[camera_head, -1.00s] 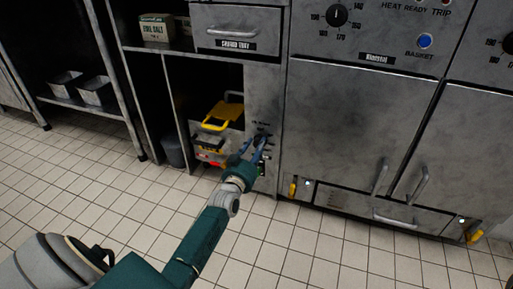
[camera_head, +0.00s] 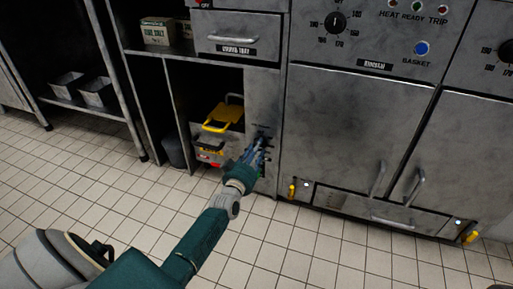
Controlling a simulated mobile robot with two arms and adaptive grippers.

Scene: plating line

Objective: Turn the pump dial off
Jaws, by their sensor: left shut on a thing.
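My left gripper (camera_head: 257,149) is at the narrow steel panel (camera_head: 263,96) between the open bay and the fryer cabinet. Its fingers are shut on a small dark thing on that panel, which appears to be the pump dial. The fingers and wrist hide most of the dial, so its pointer and markings cannot be read. My left arm reaches up to it from the bottom left. My right gripper is not in view.
A yellow-handled unit (camera_head: 222,116) sits in the open bay left of the gripper. Fryer doors (camera_head: 350,130) with bar handles stand to the right, above a low drawer (camera_head: 375,208). A drawer (camera_head: 235,32) is above. The tiled floor in front is clear.

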